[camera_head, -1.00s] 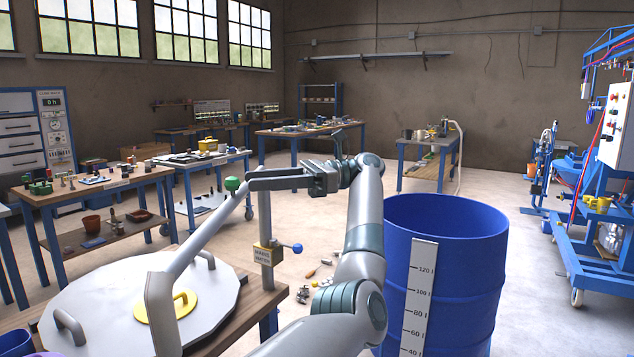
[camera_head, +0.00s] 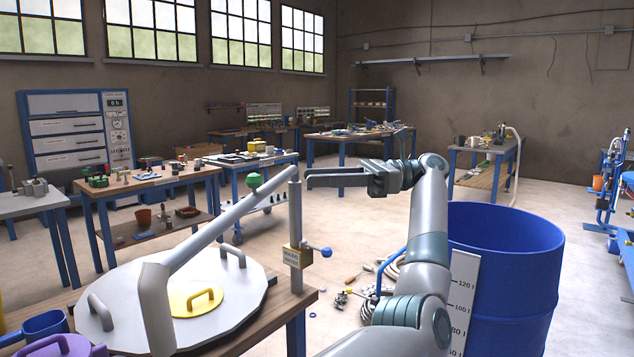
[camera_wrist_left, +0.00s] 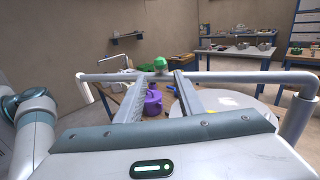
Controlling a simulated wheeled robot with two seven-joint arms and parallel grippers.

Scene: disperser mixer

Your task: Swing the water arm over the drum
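The water arm (camera_head: 215,225) is a grey pipe running from beside the labelled post (camera_head: 295,225) to a bent-down end (camera_head: 155,310) at the round grey lid on the near table. A green knob (camera_head: 254,181) sits on the pipe; it also shows in the left wrist view (camera_wrist_left: 161,62), between and beyond the fingertips. My left gripper (camera_head: 308,178) is open and empty, its fingers pointing left toward the knob with a gap between. The blue drum (camera_head: 515,265) stands open-topped at right, its lower part cut off. The water arm is not over it. My right gripper is not seen.
The near table bears the grey lid (camera_head: 105,290) with a yellow cover (camera_head: 180,300), a purple can (camera_head: 60,346) and a blue mug (camera_head: 42,327). A blue-knobbed lever (camera_head: 325,252) sticks out of the post. A hose and tools lie on the floor before the drum.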

